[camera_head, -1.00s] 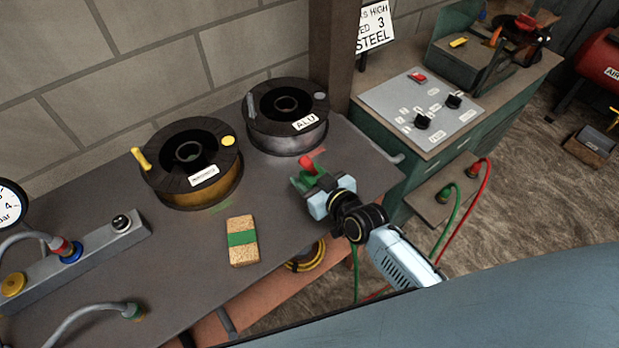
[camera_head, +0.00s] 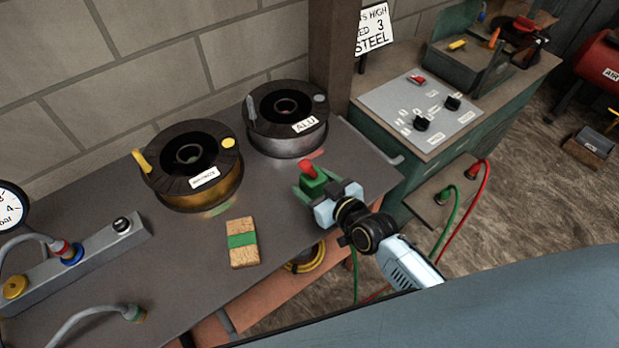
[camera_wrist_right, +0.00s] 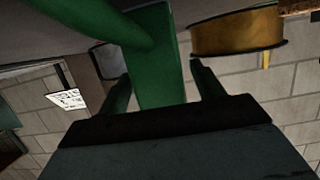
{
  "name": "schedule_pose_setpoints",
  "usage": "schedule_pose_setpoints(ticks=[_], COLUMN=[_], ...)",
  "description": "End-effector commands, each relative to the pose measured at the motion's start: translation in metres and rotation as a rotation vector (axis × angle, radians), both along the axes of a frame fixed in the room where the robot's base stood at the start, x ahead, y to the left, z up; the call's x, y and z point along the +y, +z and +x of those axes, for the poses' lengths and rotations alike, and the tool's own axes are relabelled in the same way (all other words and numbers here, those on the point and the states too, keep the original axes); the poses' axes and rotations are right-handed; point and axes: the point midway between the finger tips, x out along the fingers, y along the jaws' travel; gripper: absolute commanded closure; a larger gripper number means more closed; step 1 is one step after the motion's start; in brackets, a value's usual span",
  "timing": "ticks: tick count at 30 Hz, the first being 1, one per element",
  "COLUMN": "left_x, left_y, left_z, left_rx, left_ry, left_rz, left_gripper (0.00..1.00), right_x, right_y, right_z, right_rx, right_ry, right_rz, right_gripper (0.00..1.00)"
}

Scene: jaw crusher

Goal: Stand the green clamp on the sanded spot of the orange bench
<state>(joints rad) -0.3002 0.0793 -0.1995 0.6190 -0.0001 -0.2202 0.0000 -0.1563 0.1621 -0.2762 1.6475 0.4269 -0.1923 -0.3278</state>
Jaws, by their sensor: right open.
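The green clamp (camera_head: 313,183) with a red knob is at the right end of the grey tabletop, in front of the ALU spool. My right gripper (camera_head: 307,193) is open at the clamp, its green fingers on either side. In the right wrist view the clamp's green bar (camera_wrist_right: 160,65) stands between the two fingers (camera_wrist_right: 165,88), with visible gaps on both sides. The clamp's foot is hidden, so its contact with the tabletop is unclear. An orange surface (camera_head: 268,302) shows below the tabletop's front edge; no sanded spot can be made out on it. My left gripper is out of view.
The grey tabletop (camera_head: 180,265) holds a bronze-coloured spool (camera_head: 207,188), the ALU spool (camera_head: 290,140), a tan block with a green band (camera_head: 242,255) and a grey manifold with hoses (camera_head: 95,252). A green cabinet (camera_head: 400,175) with a control panel stands to the right, beyond a post (camera_head: 333,65).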

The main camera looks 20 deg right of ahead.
Motion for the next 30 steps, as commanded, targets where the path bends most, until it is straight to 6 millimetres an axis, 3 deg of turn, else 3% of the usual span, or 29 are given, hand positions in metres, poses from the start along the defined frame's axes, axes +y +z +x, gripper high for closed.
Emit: schedule_pose_setpoints(ticks=[6,13,30], left_x=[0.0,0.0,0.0], left_y=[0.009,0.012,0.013], left_z=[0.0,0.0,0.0], left_rx=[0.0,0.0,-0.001], left_ry=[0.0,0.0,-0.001], left_rz=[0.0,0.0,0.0], left_gripper=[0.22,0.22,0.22], right_x=[-0.016,-0.028,-0.031], right_y=[0.015,0.025,0.029], right_z=[-0.045,-0.076,-0.085], right_rx=[0.001,0.001,-0.001], right_ry=[0.0,0.0,0.0], right_rz=[-0.003,0.0,0.0], right_gripper=[0.33,0.33,0.33])
